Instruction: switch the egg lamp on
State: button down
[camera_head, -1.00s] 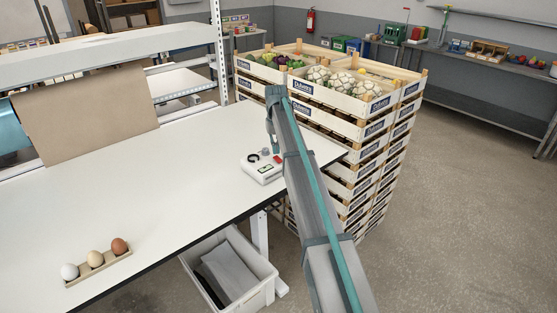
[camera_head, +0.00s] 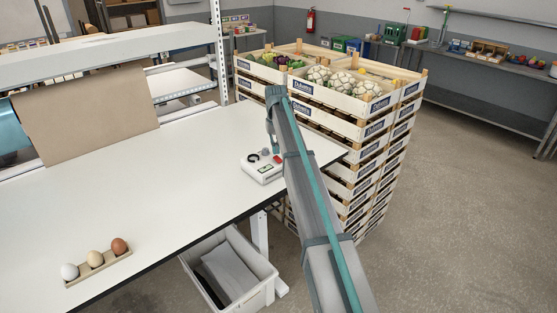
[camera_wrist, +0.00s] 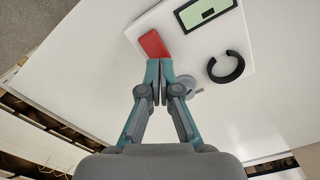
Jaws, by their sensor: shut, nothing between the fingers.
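The egg lamp (camera_head: 262,169) is a small white box near the right end of the white table. On its top are a red rocker switch (camera_wrist: 154,45), a dark-framed display (camera_wrist: 207,12), a black open ring (camera_wrist: 227,67) and a grey round knob (camera_wrist: 187,84). My gripper (camera_wrist: 159,64) is shut and empty. In the wrist view its fingertips are at the near edge of the red switch; whether they touch it I cannot tell. In the head view my arm hides part of the lamp's right side. Whether the lamp is lit I cannot tell.
A holder with three eggs (camera_head: 97,262) lies at the table's front left. Stacked wooden crates (camera_head: 340,115) with vegetables stand just behind the table's right end. A grey bin (camera_head: 262,268) is below the front edge. The table's middle (camera_head: 150,180) is clear.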

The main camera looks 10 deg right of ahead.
aim_at(276, 157)
jog(key=shift+f+b, duration=0.35)
jog(key=shift+f, duration=0.9)
dwell(0.6)
jog(key=shift+r, duration=0.1)
jog(key=shift+r+p, duration=1.7)
jog(key=shift+r, duration=1.75)
